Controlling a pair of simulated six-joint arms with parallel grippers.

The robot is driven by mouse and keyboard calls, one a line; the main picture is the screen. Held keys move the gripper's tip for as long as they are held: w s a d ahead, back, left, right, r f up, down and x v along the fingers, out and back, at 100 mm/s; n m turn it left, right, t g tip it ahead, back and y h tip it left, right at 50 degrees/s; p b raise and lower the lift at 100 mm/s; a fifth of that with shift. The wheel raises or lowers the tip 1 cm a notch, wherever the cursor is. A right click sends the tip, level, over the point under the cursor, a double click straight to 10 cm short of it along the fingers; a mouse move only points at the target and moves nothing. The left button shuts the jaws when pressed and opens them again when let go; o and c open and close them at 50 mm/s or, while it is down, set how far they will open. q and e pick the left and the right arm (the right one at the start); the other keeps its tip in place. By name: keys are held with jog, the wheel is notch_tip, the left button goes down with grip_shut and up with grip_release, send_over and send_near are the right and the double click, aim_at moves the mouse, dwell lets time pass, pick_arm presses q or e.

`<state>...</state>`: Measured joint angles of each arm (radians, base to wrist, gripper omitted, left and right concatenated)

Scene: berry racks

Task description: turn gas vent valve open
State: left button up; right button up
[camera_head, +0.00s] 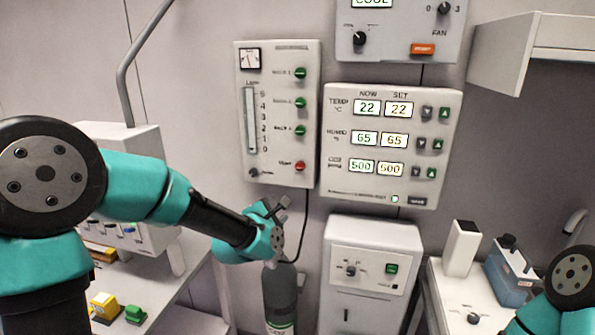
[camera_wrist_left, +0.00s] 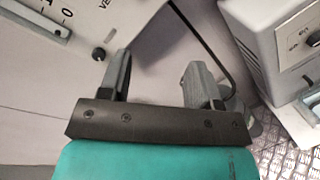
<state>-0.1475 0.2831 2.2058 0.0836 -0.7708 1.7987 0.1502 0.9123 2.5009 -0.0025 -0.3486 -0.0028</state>
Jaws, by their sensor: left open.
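The gas panel (camera_head: 277,120) hangs on the wall, with a gauge, a vertical scale and several green buttons or lamps. A red button or lamp (camera_head: 300,166) sits at its lower right beside a small label that seems to read "VENT". A small dark knob (camera_head: 253,173) sits at its lower left corner; it also shows in the left wrist view (camera_wrist_left: 98,54), close to the left finger. My left gripper (camera_head: 278,207) is open and empty, just below the panel and above a grey gas cylinder (camera_head: 280,295). The wrist view shows its two fingers (camera_wrist_left: 157,72) apart. My right gripper is out of view.
A control panel (camera_head: 392,145) with number displays is to the right of the gas panel. A white box unit (camera_head: 370,245) stands below it. A dark cable runs down the wall behind my left gripper. A white bottle (camera_head: 462,248) and blue container (camera_head: 511,272) stand at right.

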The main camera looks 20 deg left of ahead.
aim_at(299, 167)
pick_arm(q)
jog(key=r+n, duration=0.1)
jog(key=r, duration=0.1)
jog(key=r+n+t, duration=0.1)
jog(key=r, duration=0.2)
jog(key=shift+s+a+y, duration=0.1)
jog(key=shift+a+y, duration=0.1)
jog(key=shift+y, duration=0.1)
jog(key=w, duration=0.5)
jog(key=w+d, duration=0.1)
jog(key=w, duration=0.5)
jog(key=w+d, duration=0.1)
jog(key=w, duration=0.5)
jog(key=shift+w+f, duration=0.1)
jog(key=shift+w, duration=0.1)
jog(key=shift+c, duration=0.5)
jog(key=c, duration=0.8)
jog(key=shift+c, duration=0.2)
